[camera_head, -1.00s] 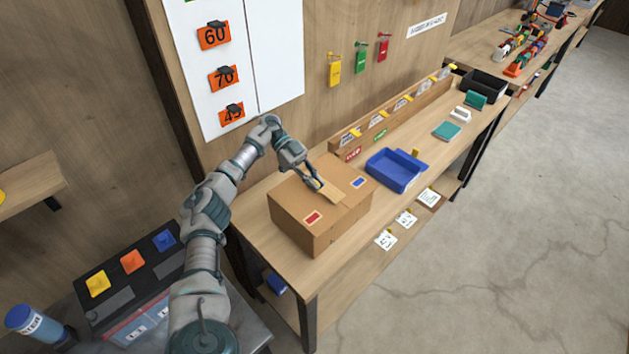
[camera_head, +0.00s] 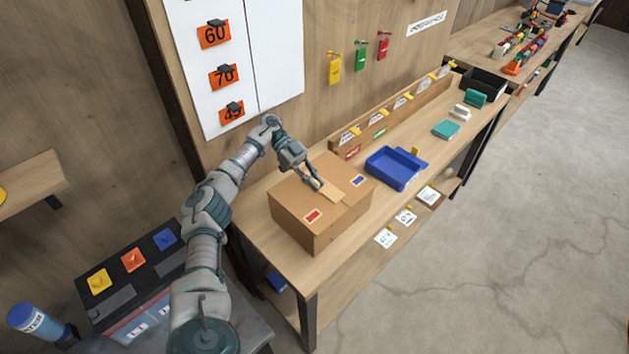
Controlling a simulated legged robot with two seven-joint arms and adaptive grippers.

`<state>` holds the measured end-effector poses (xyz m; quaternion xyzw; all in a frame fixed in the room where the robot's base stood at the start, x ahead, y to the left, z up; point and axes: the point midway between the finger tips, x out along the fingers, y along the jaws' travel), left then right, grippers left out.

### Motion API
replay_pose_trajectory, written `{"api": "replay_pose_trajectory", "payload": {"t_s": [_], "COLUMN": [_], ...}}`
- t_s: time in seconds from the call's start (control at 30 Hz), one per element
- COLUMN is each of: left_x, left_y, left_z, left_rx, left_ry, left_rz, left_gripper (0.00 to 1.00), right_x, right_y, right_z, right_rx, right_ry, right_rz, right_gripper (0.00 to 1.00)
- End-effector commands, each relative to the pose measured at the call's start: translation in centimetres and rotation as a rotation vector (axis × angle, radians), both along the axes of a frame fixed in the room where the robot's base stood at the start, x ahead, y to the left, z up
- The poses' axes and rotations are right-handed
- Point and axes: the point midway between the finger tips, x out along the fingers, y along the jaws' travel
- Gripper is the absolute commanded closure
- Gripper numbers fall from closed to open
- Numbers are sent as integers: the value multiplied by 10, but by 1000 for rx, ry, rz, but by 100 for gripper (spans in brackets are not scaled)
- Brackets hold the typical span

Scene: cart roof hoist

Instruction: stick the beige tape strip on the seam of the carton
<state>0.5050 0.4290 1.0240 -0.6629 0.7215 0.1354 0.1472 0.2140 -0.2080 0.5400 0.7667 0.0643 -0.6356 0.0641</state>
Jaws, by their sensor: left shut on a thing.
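The carton (camera_head: 298,207) stands on the wooden bench, with a red label and a blue label on its top. My left gripper (camera_head: 316,184) is over the middle of the carton's top. It is shut on the beige tape strip (camera_head: 332,191), which extends from the fingers toward the lower right, at or just above the top. I cannot tell whether the strip touches the carton. The seam is hard to make out beneath the strip and fingers. My right gripper is not in view.
A blue bin (camera_head: 394,170) stands on the bench just right of the carton. A wooden rail (camera_head: 398,115) with tags runs along the wall. Teal and white blocks and a black tray (camera_head: 484,85) lie farther along. The bench's front edge is close to the carton.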

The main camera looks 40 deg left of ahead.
Motion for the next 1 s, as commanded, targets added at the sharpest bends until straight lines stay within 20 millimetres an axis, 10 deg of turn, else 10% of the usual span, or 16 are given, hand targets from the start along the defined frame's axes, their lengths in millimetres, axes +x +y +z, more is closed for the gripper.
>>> {"api": "replay_pose_trajectory", "payload": {"t_s": [0.87,1.0], "left_x": [0,0], "left_y": [0,0], "left_z": [-5,-5], "left_rx": [1,0], "left_ry": [2,2], "left_rz": [0,0], "left_gripper": [100,62], "right_x": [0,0], "right_y": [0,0], "right_z": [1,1], "right_rx": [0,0], "right_ry": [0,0], "right_rz": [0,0], "right_gripper": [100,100]}}
